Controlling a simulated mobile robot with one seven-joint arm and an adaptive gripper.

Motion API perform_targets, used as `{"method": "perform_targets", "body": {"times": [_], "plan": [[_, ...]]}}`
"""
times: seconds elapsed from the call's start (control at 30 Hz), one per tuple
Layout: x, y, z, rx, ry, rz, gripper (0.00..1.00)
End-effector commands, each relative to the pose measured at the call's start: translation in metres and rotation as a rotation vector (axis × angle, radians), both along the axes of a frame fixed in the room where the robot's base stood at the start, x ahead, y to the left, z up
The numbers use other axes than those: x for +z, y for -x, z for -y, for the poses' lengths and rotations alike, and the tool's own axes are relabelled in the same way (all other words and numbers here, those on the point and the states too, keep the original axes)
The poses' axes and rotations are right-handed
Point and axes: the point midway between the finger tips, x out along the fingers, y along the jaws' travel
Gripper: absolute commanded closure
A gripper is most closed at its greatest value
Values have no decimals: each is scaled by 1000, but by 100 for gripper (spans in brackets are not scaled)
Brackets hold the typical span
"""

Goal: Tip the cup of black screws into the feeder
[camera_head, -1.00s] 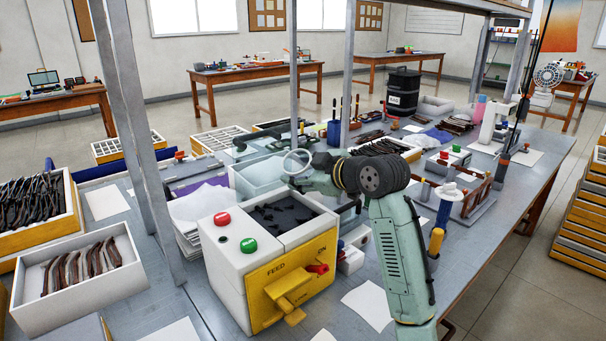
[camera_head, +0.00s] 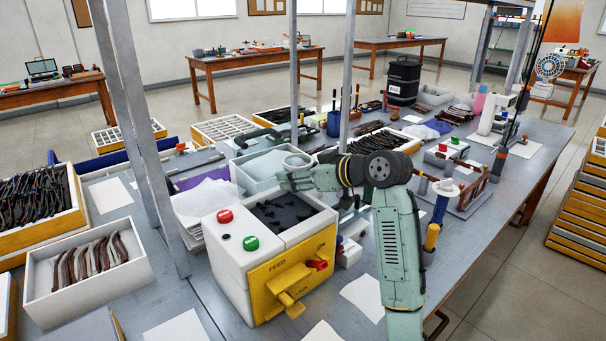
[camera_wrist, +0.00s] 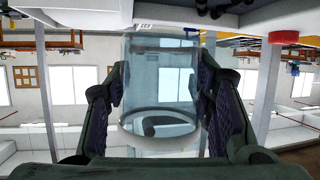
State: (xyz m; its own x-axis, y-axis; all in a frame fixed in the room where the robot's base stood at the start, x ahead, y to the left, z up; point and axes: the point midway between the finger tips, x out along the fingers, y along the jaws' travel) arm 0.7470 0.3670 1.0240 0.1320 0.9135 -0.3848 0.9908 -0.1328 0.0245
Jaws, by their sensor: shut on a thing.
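My gripper (camera_head: 298,178) is shut on a clear cup (camera_wrist: 160,85), with one finger on each side of it in the wrist view. In the head view the cup's round rim (camera_head: 297,160) shows just behind the feeder, above a pale bin. I see no black screws in the cup's clear wall. The feeder (camera_head: 232,265) is a white box with a yellow front panel. Its open hopper holds dark pieces (camera_head: 280,210) that look like the black screws. The cup is beyond the hopper's far edge, not over its middle.
A red button (camera_head: 225,216) and a green button (camera_head: 250,243) sit on the feeder's top. A white bin (camera_head: 262,165) stands behind it. Metal uprights (camera_head: 351,80) rise from the bench. A box of eyeglass parts (camera_head: 88,270) is at the left.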

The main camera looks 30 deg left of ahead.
Motion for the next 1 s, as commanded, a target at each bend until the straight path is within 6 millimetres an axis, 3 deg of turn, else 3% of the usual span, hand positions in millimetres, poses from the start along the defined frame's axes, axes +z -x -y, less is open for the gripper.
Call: {"method": "perform_targets", "body": {"times": [0.17, 0.7, 1.0], "plan": [[3, 3, 2, 0, -1, 5, 86], [29, 41, 22, 0, -1, 5, 86], [31, 44, 24, 0, 0, 5, 86]]}}
